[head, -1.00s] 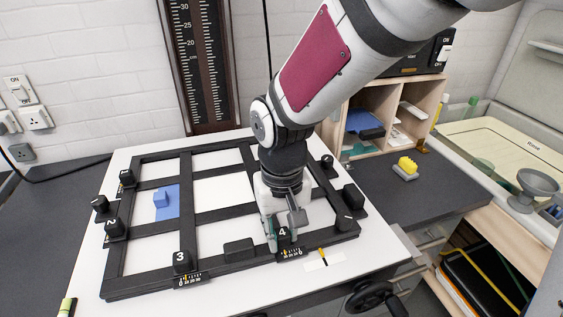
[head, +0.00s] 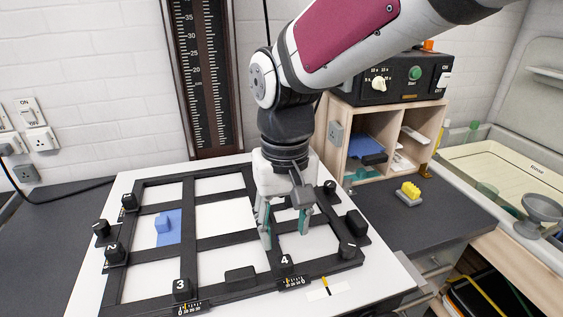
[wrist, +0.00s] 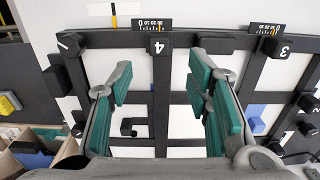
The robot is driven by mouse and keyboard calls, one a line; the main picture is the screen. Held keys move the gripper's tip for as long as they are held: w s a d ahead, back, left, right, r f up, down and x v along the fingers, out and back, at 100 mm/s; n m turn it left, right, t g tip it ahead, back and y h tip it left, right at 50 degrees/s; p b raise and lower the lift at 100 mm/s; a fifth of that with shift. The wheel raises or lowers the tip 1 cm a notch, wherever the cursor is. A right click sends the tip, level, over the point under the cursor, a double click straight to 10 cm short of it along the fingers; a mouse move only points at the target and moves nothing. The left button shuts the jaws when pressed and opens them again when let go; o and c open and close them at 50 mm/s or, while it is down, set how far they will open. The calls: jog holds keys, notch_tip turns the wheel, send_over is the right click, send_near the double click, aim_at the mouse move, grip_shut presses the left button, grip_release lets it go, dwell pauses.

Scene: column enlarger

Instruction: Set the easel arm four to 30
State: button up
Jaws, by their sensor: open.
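The black easel (head: 150,285) lies on a white board. Arm four is the black bar whose block is marked 4 (head: 285,262), at the easel's front edge beside a small numbered scale (head: 292,283). In the wrist view the 4 block (wrist: 158,46) and its scale (wrist: 153,25) show at the top centre. The scale has an orange part, but its exact reading is too small to tell. My gripper (head: 285,235) is open and empty, above and just behind the 4 block. In the wrist view its fingers (wrist: 158,75) lie either side of arm four's bar, apart from it.
The block marked 3 (head: 181,289) and its scale stand to the left on the same front rail. A blue piece (head: 167,228) lies within the frame. A wooden shelf (head: 427,125) stands behind right.

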jog(key=shift+r, duration=1.4)
jog(key=s+d+r+m+t, duration=0.1)
jog(key=s+d+r+t, duration=0.1)
jog(key=s+d, duration=0.3)
jog(key=s+d+r+m+t, duration=0.2)
jog(key=s+d, duration=0.3)
jog(key=d, duration=0.8)
jog(key=shift+s+d+t, duration=0.15)
jog(key=shift+s+t, duration=0.15)
jog(key=shift+t, duration=0.3)
